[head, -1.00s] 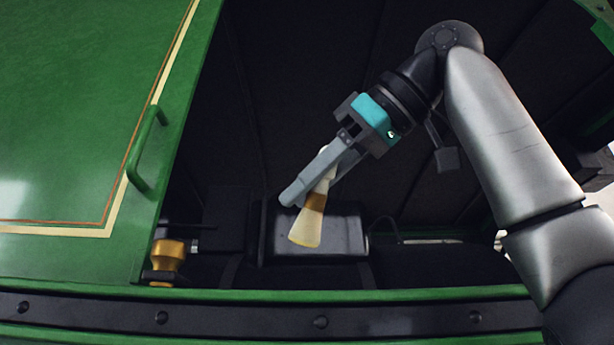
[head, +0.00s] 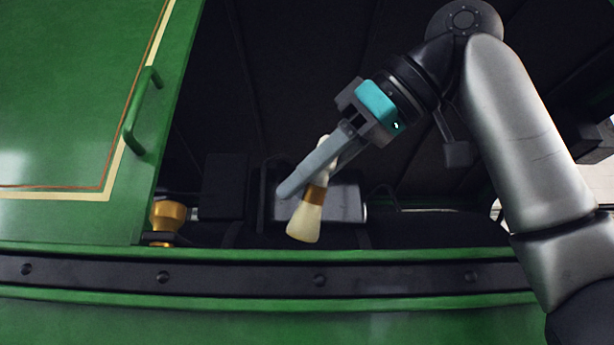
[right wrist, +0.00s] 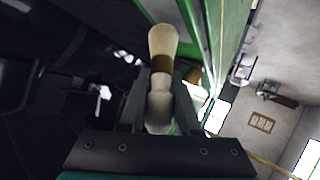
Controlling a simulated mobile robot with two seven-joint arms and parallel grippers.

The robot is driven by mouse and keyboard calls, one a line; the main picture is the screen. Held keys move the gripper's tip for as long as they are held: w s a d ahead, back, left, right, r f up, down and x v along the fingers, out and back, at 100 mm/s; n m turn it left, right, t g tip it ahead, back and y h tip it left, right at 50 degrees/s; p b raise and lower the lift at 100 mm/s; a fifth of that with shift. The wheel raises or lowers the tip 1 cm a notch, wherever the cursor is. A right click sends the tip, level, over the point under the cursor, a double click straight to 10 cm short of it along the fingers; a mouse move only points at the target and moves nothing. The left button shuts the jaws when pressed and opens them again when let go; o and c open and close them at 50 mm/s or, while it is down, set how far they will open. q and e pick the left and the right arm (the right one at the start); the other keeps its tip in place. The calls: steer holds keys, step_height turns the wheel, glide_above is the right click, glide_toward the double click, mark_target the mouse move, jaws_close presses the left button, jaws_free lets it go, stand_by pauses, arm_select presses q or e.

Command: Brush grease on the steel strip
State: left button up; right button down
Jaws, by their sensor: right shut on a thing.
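A brush with a pale handle, a brown-gold ferrule and cream bristles (head: 305,222) is held in my right gripper (head: 288,190). Its bristles point down, with their tip just above the green edge of the opening in the head view and apart from the strip. In the right wrist view the brush (right wrist: 161,45) stands between the two fingers, bristles away from the palm. The dark steel strip (head: 240,281) with round bolt heads runs across the green side below the opening. I cannot see clear grease on the bristles or strip. My left gripper is not in view.
A green door panel (head: 70,90) with a handle (head: 134,118) stands at the left. A brass cup (head: 168,215) sits at the opening's lower left corner. A dark box-shaped part (head: 345,203) lies behind the brush. The space in front of the strip is clear.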

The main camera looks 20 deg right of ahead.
steer(key=shift+f+b, duration=0.5)
steer(key=shift+f, duration=0.1)
steer(key=shift+d, duration=0.1)
steer(key=shift+s+d+r+p, duration=0.15)
steer(key=shift+s+d, duration=0.1)
steer(key=shift+d, duration=0.45)
steer(key=shift+s+d+r+p, duration=0.1)
steer(key=shift+s+d+p, duration=0.1)
steer(key=shift+d, duration=0.45)
steer(key=shift+s+d+f, duration=0.1)
steer(key=shift+s+d, duration=0.2)
steer(key=shift+d, duration=0.7)
steer(key=shift+s+d+f, duration=0.1)
steer(key=shift+s+d, duration=0.15)
steer(key=shift+d, duration=0.7)
steer(key=shift+s+d+f, duration=0.1)
steer(key=shift+s+d, duration=0.25)
steer(key=shift+d, duration=0.8)
steer(key=shift+s+d+r, duration=0.1)
steer(key=shift+s+d, duration=0.2)
steer(key=shift+d, duration=0.85)
steer(key=shift+s+d+f, duration=0.1)
steer(key=shift+s+d, duration=0.25)
steer(key=shift+d, duration=0.8)
steer(key=shift+s+d, duration=0.65)
steer(key=shift+d, duration=1.6)
steer(key=shift+s+d, duration=0.7)
steer(key=shift+d, duration=1.6)
steer(key=shift+s+d, duration=0.65)
steer(key=shift+d, duration=1.6)
